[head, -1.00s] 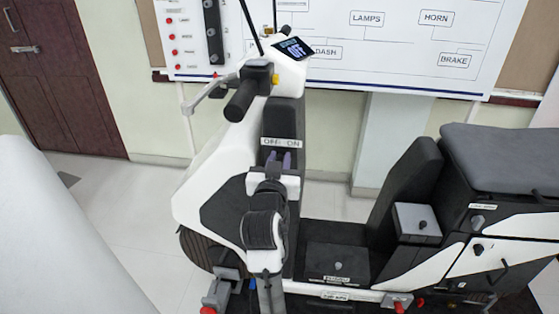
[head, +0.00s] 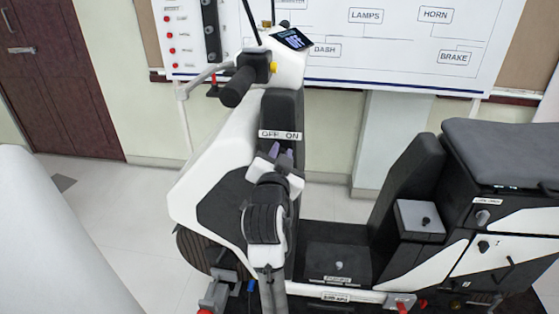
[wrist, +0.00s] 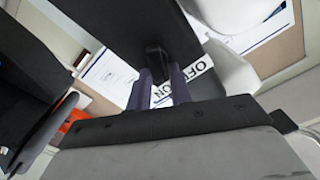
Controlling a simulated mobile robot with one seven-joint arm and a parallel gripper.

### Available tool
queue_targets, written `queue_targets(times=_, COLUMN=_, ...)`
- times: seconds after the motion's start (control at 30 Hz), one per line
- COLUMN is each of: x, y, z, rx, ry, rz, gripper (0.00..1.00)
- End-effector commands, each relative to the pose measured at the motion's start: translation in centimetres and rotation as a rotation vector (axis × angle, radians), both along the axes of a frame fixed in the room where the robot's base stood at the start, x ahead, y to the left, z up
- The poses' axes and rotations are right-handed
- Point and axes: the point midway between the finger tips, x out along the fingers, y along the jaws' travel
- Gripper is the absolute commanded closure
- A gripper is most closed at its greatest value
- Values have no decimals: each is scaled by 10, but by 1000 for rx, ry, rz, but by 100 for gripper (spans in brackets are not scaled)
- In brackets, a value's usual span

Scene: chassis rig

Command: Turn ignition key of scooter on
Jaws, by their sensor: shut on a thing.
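The white and black scooter (head: 225,150) stands in front of me. Its OFF–ON label (head: 280,134) is on the black front panel, just above my gripper (head: 282,153). In the wrist view, my gripper (wrist: 160,84) has its two purple-grey fingers on either side of a black key (wrist: 157,60) at the panel, and it is shut on it. The label, with OFF and ON, also shows beside the fingers in the wrist view (wrist: 199,66). My gripper hides the key in the head view. The dash display (head: 293,39) reads OFF.
A handlebar grip (head: 237,87) juts out above and left of my gripper. The seat (head: 500,150) and rear body stand to the right. A wall board (head: 400,45) with labels is behind the scooter.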

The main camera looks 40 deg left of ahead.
Motion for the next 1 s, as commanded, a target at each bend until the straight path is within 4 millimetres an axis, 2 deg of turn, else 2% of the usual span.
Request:
queue_targets(times=0.5, x=3, y=-4, z=-6, rx=366, ry=222, rz=1, gripper=100)
queue_targets(times=1.0, x=4, y=-5, z=-6, rx=494, ry=302, rz=1, gripper=100)
